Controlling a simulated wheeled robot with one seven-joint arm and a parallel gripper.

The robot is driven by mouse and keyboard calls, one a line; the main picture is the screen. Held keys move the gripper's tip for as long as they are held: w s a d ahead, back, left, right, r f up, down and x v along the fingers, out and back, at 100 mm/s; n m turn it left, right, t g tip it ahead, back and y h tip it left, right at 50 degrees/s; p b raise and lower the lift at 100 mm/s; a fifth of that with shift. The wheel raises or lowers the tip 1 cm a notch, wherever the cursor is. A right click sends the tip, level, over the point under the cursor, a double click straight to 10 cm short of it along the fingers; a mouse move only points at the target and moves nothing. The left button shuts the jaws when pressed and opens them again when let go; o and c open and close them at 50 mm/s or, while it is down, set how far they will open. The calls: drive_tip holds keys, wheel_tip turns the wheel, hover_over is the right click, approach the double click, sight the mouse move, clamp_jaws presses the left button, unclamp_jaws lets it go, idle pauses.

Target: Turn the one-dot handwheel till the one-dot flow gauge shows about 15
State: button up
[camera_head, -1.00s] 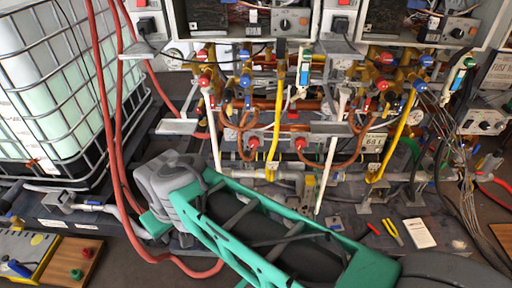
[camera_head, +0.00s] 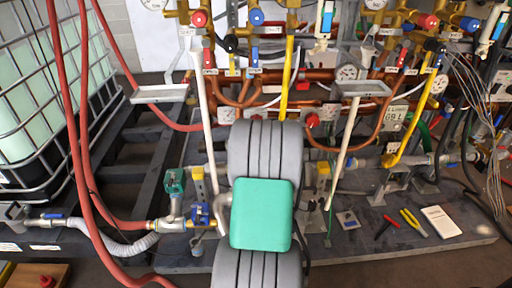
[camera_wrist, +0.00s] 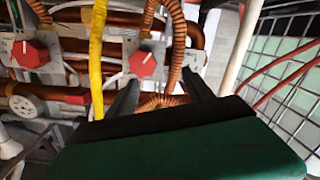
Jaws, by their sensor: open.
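Two red handwheels show in the wrist view: one (camera_wrist: 142,63) just beyond my fingertips and one (camera_wrist: 30,54) farther left. In the head view one red handwheel (camera_head: 312,120) shows right of my arm; the other is hidden behind the arm. My gripper (camera_wrist: 160,77) is open and empty, its two dark fingers apart. The nearer wheel appears ahead of the gap, closer to the left finger; no contact is clear. A round white gauge (camera_head: 347,72) stands on the copper pipes, and a similar dial (camera_wrist: 25,105) shows in the wrist view. Dot marks and gauge readings are too small to tell.
A yellow pipe (camera_wrist: 97,60) runs between the two wheels. Copper pipes and a corrugated copper hose (camera_wrist: 175,35) lie close around the fingers. A caged tank (camera_head: 30,110) and red hoses (camera_head: 75,120) stand at left. Pliers (camera_head: 413,222) and a white card (camera_head: 441,222) lie on the platform.

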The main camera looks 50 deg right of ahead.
drive_tip(key=w+d+h, duration=0.1)
drive_tip(key=w+d, duration=0.2)
drive_tip(key=d, duration=0.5)
drive_tip(key=shift+f+g, duration=0.25)
drive_tip(key=shift+g, duration=0.05)
drive_tip(key=c, duration=1.1)
drive_tip(key=m+b, duration=0.3)
drive_tip(key=m, duration=0.3)
drive_tip(key=o, duration=1.1)
drive_tip(key=shift+s, duration=0.1)
